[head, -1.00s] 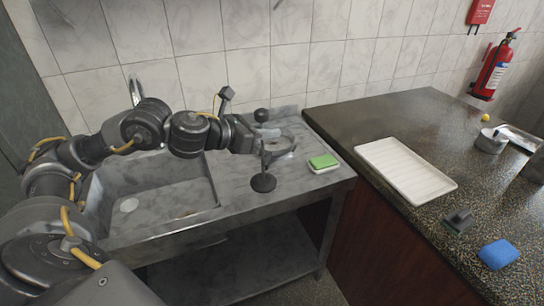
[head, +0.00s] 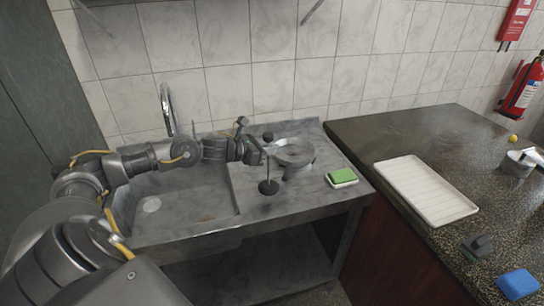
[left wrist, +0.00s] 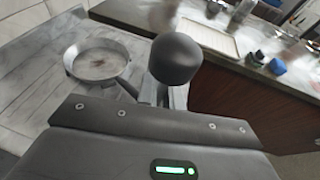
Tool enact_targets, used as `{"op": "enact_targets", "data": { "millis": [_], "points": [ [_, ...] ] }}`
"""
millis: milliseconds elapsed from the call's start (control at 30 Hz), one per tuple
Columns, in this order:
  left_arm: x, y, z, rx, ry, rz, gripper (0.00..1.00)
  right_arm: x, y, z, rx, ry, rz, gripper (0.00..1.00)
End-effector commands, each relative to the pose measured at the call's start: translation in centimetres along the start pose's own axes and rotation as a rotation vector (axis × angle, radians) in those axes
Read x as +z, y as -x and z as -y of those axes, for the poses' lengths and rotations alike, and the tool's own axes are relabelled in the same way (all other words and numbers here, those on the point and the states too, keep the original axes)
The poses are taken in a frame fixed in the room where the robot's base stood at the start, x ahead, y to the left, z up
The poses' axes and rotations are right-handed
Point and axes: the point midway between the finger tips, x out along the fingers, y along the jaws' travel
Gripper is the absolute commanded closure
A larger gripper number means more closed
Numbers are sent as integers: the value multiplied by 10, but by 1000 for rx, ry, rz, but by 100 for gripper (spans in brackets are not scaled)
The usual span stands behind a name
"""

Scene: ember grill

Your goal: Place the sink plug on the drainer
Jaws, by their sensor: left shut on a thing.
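The sink plug is a dark disc (head: 268,187) on a thin upright stem with a round black knob (head: 268,137) on top. My left gripper (head: 265,151) is shut on the stem below the knob. The knob (left wrist: 175,58) fills the middle of the left wrist view and hides part of the jaws. The disc shows over the flat grey drainer (head: 250,204) beside the sink basin; I cannot tell whether it touches. A white ribbed tray (head: 425,190) lies on the counter to the right. My right gripper is not in view.
A grey pan (head: 293,152) stands on the drainer just right of the plug. A green sponge (head: 342,177) lies near its right edge. The basin (head: 175,213) and curved tap (head: 168,110) are left. A dark brush (head: 477,245) and blue sponge (head: 517,284) lie on the counter.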

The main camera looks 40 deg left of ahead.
Motion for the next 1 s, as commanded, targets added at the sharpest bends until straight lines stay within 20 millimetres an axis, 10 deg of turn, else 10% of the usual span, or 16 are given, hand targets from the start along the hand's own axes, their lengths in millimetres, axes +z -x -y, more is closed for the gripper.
{"op": "enact_targets", "data": {
  "millis": [700, 867, 1000],
  "points": [
    [-37, -12, -3, 0, 0, -1, 100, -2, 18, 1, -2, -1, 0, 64],
    [-36, -11, -3, 0, 0, -2, 72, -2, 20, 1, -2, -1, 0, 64],
    [-36, -11, -3, 0, 0, -2, 70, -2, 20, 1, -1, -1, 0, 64]
  ]
}}
